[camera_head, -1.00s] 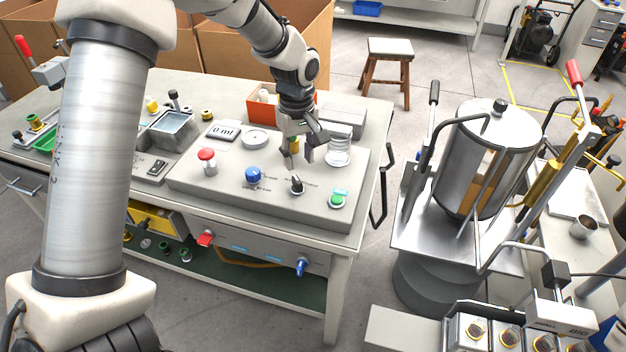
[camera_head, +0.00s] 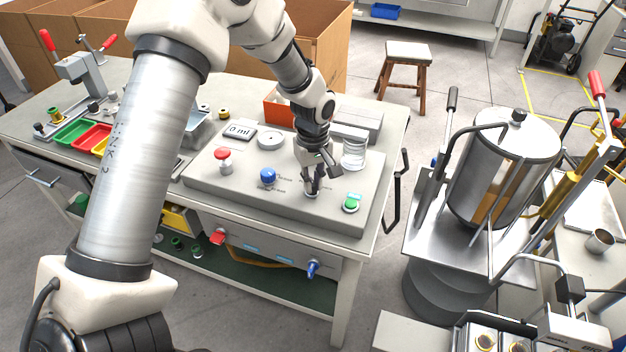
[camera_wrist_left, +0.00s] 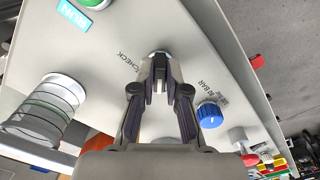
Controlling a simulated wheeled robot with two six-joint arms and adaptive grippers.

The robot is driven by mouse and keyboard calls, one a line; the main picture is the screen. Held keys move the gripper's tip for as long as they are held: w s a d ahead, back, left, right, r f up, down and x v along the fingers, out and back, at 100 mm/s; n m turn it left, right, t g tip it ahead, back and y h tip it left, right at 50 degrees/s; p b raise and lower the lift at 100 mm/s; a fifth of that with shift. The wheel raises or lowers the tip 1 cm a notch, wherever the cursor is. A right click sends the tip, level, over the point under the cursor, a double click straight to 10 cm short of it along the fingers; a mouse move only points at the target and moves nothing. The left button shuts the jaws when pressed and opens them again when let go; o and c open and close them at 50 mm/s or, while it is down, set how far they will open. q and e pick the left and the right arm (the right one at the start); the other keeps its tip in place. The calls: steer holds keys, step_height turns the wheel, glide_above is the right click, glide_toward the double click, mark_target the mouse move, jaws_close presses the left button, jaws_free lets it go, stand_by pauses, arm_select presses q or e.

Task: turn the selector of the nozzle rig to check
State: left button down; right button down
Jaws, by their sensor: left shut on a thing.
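The nozzle rig (camera_head: 330,220) is a grey sloped panel on the bench. Its selector is a small dark knob between the blue knob (camera_head: 267,175) and the green button (camera_head: 351,204). My left gripper (camera_head: 312,187) comes down on the selector from above and is shut on it. In the left wrist view the fingertips (camera_wrist_left: 160,75) close around the selector (camera_wrist_left: 158,54), which they mostly hide. The word CHECK (camera_wrist_left: 127,62) is printed beside it there. I cannot tell which way the selector points. My right gripper is in no view.
A red button (camera_head: 222,156) and a 0 ml display (camera_head: 240,132) are on the panel. A clear ringed cylinder (camera_head: 354,153) stands close behind my gripper. A steel tank (camera_head: 500,165) stands on a separate stand at right, with floor between.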

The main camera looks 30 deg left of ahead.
arm_select(q)
steer(key=m+p, duration=0.3)
steer(key=shift+s+r+m, duration=0.15)
steer(key=shift+m, duration=0.15)
steer(key=m+p, duration=0.1)
steer(key=m, duration=0.1)
steer(key=m+p, duration=0.1)
steer(key=m, duration=0.1)
steer(key=shift+a+m+p, duration=0.2)
steer(key=shift+m+p, duration=0.1)
steer(key=shift+p, duration=0.1)
steer(key=m+p, duration=0.1)
steer(key=m, duration=0.3)
steer(key=shift+s+a+p, duration=0.1)
steer(key=shift+a+p, duration=0.05)
steer(key=shift+p, duration=0.25)
steer(key=m+p, duration=0.1)
steer(key=m, duration=0.4)
steer(key=shift+a+m, duration=0.15)
steer(key=shift+m, duration=0.15)
steer(key=shift+f, duration=0.2)
steer(key=c, duration=1.2)
jaws_free()
